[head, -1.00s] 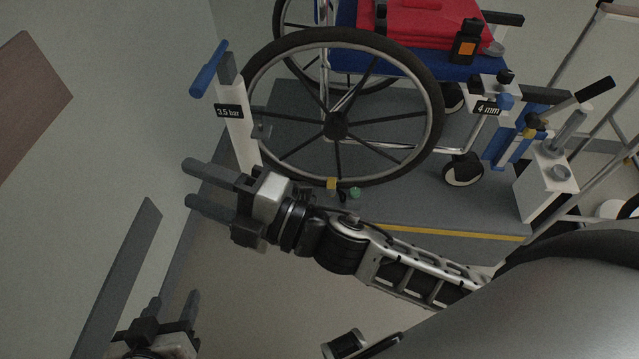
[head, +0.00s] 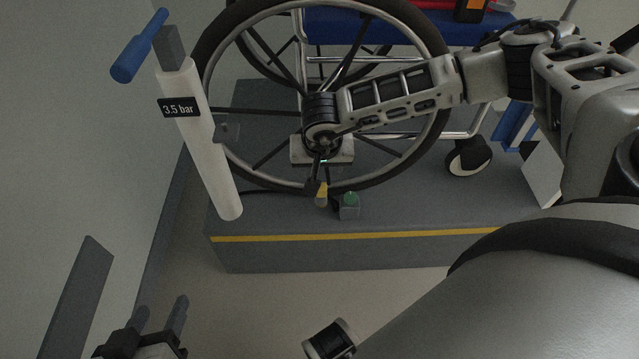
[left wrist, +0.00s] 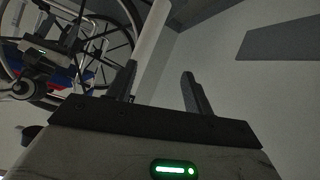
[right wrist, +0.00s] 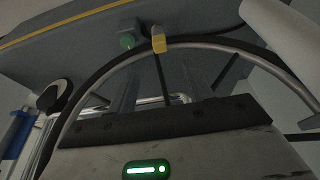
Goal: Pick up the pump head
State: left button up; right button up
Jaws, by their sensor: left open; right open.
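The pump head (head: 321,194), a small piece with a yellow part, is low in front of the wheelchair wheel, beside a green-topped grey block (head: 349,205). In the right wrist view the pump head (right wrist: 158,40) is beyond the fingers, near the wheel rim. My right gripper (head: 322,150) is in front of the wheel, just above the pump head in the picture. My left gripper (head: 161,312) is open and empty at lower left.
A white pump cylinder (head: 205,145) with a blue handle (head: 139,46) and a "3.5 bar" label stands left of the wheel (head: 437,110). The wheelchair is on a grey platform (head: 350,250) with a yellow stripe. Floor in front is clear.

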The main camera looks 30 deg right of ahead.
jog(key=b, duration=0.2)
send_over(322, 188)
jog(key=s+a, duration=0.2)
jog(key=x, duration=0.2)
jog(key=s+x, duration=0.1)
jog(key=x, duration=0.4)
jog(key=shift+s+a+f, duration=0.15)
jog(key=shift+s+a, duration=0.05)
jog(key=shift+a, duration=0.1)
jog(key=b+x, duration=0.1)
jog(key=x, duration=0.1)
jog(key=b+x, duration=0.1)
jog(key=x, duration=0.2)
jog(key=shift+w+d+f+b, duration=0.15)
jog(key=shift+w+d+b, duration=0.05)
jog(key=shift+d+b, duration=0.1)
jog(key=shift+w+f, duration=0.15)
jog(key=shift+f, duration=0.15)
pick_arm(q)
jog(key=r, duration=0.1)
jog(key=d+r+t+h, duration=0.1)
jog(key=r+t, duration=0.1)
jog(key=shift+d+h, duration=0.25)
jog(key=shift+h, duration=0.15)
jog(key=shift+r, duration=0.1)
pick_arm(e)
jog(key=c, duration=1)
